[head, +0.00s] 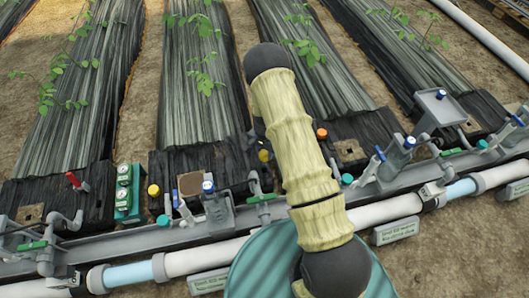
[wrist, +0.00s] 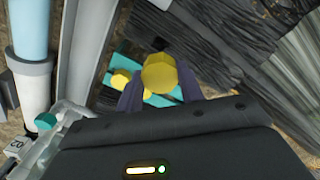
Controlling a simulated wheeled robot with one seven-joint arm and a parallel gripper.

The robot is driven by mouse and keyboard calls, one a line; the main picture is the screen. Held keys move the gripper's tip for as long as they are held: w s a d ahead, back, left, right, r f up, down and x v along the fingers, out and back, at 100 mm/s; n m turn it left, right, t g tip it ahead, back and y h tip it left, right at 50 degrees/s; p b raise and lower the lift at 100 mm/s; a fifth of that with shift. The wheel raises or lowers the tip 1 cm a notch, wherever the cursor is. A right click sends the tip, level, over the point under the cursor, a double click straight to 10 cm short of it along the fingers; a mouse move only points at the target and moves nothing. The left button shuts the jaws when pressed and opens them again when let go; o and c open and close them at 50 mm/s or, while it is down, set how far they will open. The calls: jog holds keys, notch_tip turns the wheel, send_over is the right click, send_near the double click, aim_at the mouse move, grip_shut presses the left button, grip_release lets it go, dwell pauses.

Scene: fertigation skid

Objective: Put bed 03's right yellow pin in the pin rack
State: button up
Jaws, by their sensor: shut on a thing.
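In the wrist view my gripper (wrist: 158,88) is shut on a yellow pin (wrist: 158,72), whose round head shows between the dark purple fingers. A second yellow head (wrist: 120,79) lies just left of it, beside a teal surface (wrist: 125,52). A smaller yellow patch shows below the held pin. In the head view my arm covers most of the gripper; a small yellow head (head: 263,155) shows at the arm's left edge. I cannot tell which teal part is the pin rack.
A teal-green block with round white faces (head: 124,190) stands at left. A grey rail with valves (head: 235,215) and a white pipe (head: 390,209) run across the front. An orange knob (head: 321,133) is right of my arm. Covered beds lie behind.

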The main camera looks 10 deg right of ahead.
notch_tip(320, 180, up, 18)
jog(key=p, duration=1.4)
jog(key=shift+f, duration=0.15)
notch_tip(320, 180, up, 12)
jog(key=n, duration=0.9)
send_over(265, 153)
jog(key=s, duration=0.4)
jog(key=shift+s+r, duration=0.1)
jog(key=shift+r, duration=0.1)
